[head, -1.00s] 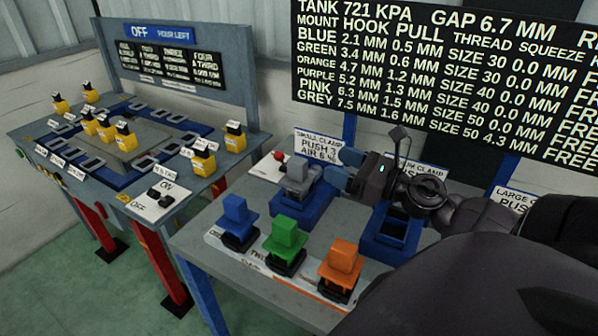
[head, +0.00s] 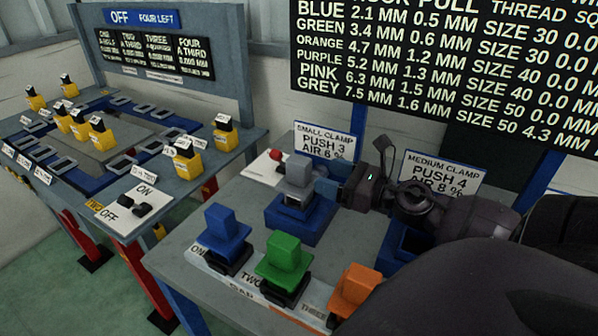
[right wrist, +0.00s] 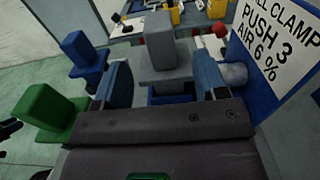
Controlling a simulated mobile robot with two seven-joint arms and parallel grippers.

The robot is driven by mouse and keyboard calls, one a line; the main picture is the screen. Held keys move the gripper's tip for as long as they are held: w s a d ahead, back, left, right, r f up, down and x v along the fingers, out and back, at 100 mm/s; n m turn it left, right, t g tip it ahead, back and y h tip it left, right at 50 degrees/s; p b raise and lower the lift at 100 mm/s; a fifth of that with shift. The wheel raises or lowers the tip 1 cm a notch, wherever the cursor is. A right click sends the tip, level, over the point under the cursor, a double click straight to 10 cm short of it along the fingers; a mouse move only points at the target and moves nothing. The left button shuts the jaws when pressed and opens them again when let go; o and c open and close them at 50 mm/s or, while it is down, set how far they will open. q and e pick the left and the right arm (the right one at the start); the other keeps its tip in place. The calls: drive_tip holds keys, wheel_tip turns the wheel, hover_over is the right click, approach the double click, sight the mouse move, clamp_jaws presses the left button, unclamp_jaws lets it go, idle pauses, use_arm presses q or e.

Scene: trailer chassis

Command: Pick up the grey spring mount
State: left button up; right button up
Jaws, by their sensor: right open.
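The grey spring mount (head: 298,172) stands upright in the blue holder (head: 305,222) by the small clamp sign. My right gripper (head: 322,183) is beside it, reaching in from the right in the head view. In the right wrist view, the grey spring mount (right wrist: 167,62) shows ahead, between the two spread blue fingers of my right gripper (right wrist: 162,80). The gripper is open, with a gap visible on the left side of the mount; contact on the right side is hard to tell. My left gripper is not in view.
Blue (head: 227,228), green (head: 286,258) and orange (head: 356,287) mounts stand along the table's front edge. A second blue holder (head: 398,243) is partly behind my right arm. The small clamp sign (head: 325,145) stands close behind the gripper. A red knob (head: 276,154) is left of the sign.

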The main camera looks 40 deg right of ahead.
sight(309, 168)
drive_tip(key=shift+x, duration=1.05)
drive_tip(key=shift+w+a+p, duration=0.15)
drive_tip(key=shift+w+p, duration=0.15)
drive_tip(key=shift+w, duration=0.2)
drive_tip(key=p+x, duration=0.1)
drive_tip(key=x, duration=0.2)
drive_tip(key=shift+w+a+r, duration=0.1)
drive_tip(key=shift+w+r, duration=0.1)
drive_tip(key=shift+w, duration=0.2)
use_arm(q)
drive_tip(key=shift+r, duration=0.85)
use_arm(e)
drive_tip(key=shift+w+a+f, duration=0.1)
drive_tip(key=shift+w+a, duration=0.05)
drive_tip(key=shift+w, duration=0.3)
drive_tip(key=c, duration=1.1)
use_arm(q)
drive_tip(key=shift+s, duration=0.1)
use_arm(e)
clamp_jaws()
